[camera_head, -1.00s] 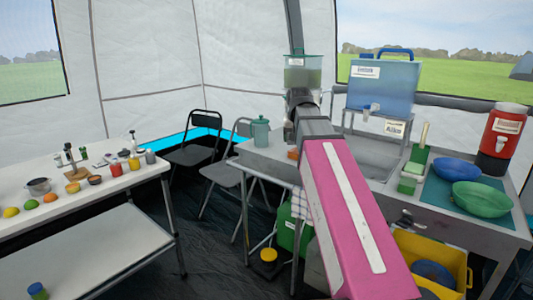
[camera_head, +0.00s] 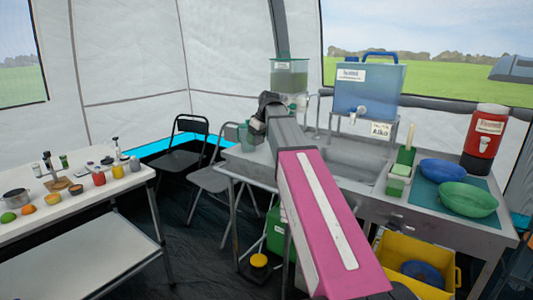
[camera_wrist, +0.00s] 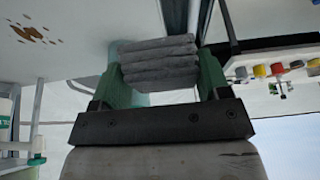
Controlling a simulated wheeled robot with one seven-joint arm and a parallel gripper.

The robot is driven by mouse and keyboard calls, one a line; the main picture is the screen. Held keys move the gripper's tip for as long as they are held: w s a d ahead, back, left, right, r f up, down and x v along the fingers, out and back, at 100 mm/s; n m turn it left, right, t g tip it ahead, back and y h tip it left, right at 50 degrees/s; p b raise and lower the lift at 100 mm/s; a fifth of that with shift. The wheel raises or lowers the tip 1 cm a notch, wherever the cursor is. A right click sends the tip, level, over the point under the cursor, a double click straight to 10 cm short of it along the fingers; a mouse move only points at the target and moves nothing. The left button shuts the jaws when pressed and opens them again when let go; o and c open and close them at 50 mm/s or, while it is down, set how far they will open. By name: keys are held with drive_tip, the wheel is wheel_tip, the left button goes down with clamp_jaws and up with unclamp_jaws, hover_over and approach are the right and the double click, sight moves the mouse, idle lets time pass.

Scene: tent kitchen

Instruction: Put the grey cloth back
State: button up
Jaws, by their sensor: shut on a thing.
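The grey cloth (camera_wrist: 160,62) is a folded, layered bundle in the wrist view. My gripper (camera_wrist: 160,75) is shut on it, with a green finger on each side. The cloth is up off any surface, as far as I can tell. In the head view, my gripper (camera_head: 268,108) is over the left end of the metal sink counter (camera_head: 340,196), near the green-lidded dispenser. My arm hides part of the counter there, and I cannot make out the cloth clearly in that view.
A teal canister (camera_head: 244,136) stands partly hidden beside my gripper. A blue water container (camera_head: 370,92), a red drink cooler (camera_head: 484,140) and bowls (camera_head: 468,199) stand to the right. A yellow crate (camera_head: 448,262) is below. Brown spots (camera_wrist: 30,33) mark a pale surface in the wrist view.

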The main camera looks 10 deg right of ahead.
hover_over(264, 156)
drive_tip(key=d, duration=0.1)
drive_tip(key=f, duration=0.4)
drive_tip(key=shift+s+f, duration=0.2)
drive_tip(key=shift+s, duration=0.1)
drive_tip(key=shift+f, duration=2.05)
drive_tip(key=shift+f, duration=0.1)
drive_tip(key=o, duration=0.9)
drive_tip(key=v, duration=1.2)
